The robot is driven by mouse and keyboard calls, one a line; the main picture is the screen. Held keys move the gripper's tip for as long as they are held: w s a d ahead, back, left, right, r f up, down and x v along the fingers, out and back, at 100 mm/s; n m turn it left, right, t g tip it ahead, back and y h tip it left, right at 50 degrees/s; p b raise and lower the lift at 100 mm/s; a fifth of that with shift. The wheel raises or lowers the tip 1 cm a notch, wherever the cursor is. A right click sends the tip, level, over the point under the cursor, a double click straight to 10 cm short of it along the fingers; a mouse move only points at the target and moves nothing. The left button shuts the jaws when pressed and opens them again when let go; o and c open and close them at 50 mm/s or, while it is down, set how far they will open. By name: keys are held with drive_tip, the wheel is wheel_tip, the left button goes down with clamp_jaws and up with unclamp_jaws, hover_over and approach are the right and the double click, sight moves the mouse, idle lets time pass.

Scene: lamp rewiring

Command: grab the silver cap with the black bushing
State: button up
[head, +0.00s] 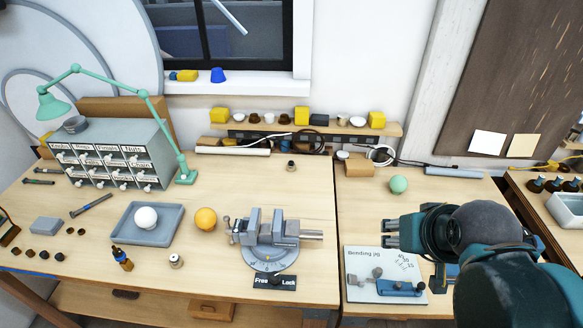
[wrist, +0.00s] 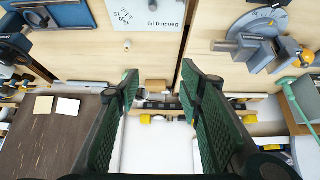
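My gripper (head: 388,234) is at the right, above the bending jig and far from both pieces. In the wrist view, its fingers (wrist: 163,100) are wide apart with nothing between them. I cannot make out the silver cap in the wrist view.
A vise (head: 270,238) stands between my gripper and the silver cap. The bending jig (head: 384,276) lies below my gripper. The bench's back middle is mostly clear.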

idle(0.3)
drive_tip(key=w+a+r+n, duration=0.1)
drive_tip(key=w+a+r, duration=0.1)
drive_tip(key=w, duration=0.5)
drive_tip(key=w+a+r+n, duration=0.1)
drive_tip(key=w+a+r, duration=0.2)
drive_tip(key=w, duration=0.5)
drive_tip(key=n+g+y+p, duration=0.2)
drive_tip(key=n+g+y, duration=0.1)
drive_tip(key=n+g, duration=0.15)
hover_over(291, 167)
drive_tip(key=d, duration=0.2)
wheel_tip(291, 167, down, 24)
drive_tip(key=shift+s+a+n+t, duration=0.15)
drive_tip(key=shift+n+t, duration=0.3)
drive_tip(key=shift+x, duration=1.25)
